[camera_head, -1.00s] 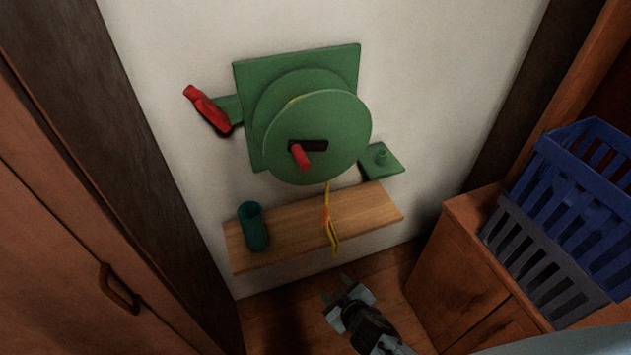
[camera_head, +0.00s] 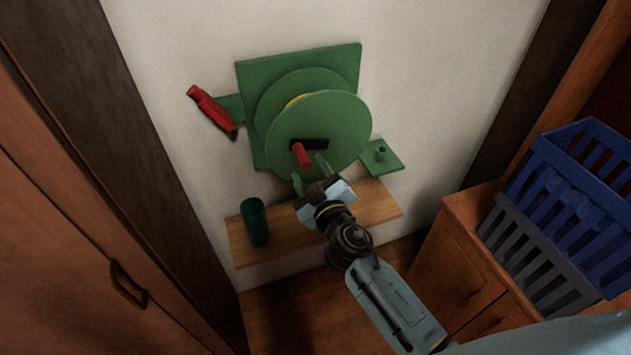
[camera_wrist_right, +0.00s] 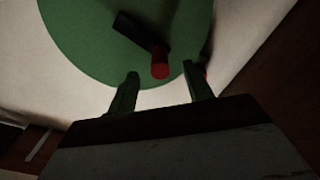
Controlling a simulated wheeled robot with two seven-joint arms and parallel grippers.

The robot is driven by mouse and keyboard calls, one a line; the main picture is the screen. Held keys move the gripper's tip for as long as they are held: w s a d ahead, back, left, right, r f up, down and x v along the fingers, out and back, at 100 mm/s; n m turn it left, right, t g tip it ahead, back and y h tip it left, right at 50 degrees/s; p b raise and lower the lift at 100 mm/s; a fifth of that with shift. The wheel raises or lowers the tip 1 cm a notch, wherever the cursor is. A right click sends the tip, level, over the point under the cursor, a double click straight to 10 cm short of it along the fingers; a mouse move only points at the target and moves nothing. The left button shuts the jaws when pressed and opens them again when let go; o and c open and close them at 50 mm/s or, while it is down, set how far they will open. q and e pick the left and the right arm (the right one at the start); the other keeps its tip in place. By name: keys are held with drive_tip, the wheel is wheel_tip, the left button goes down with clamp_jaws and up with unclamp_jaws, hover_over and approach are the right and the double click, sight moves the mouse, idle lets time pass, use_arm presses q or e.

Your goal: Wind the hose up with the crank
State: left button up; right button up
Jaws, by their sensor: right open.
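A green hose reel (camera_head: 325,123) is mounted on the wall. Its crank is a black arm with a red handle (camera_head: 301,154) that sticks out from the front disc. A bit of yellow hose (camera_head: 300,98) shows between the discs; the hanging part is hidden behind my right gripper and arm. My right gripper (camera_head: 309,170) is open and empty, just below the red handle, with its fingers pointing up toward it. In the right wrist view the red handle (camera_wrist_right: 160,66) lies ahead of and between the open fingers (camera_wrist_right: 162,92). My left gripper is not in view.
A wooden shelf (camera_head: 375,203) under the reel carries a dark green cup (camera_head: 255,222). A red nozzle-like piece (camera_head: 211,108) sits left of the reel, a small green bracket (camera_head: 382,156) right.

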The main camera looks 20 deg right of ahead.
sight(301, 155)
drive_tip(key=shift+w+a+b, duration=0.1)
drive_tip(key=shift+w+b, duration=0.5)
drive_tip(key=shift+w, duration=2.6)
drive_tip(key=c, duration=0.9)
drive_tip(key=shift+c, duration=0.2)
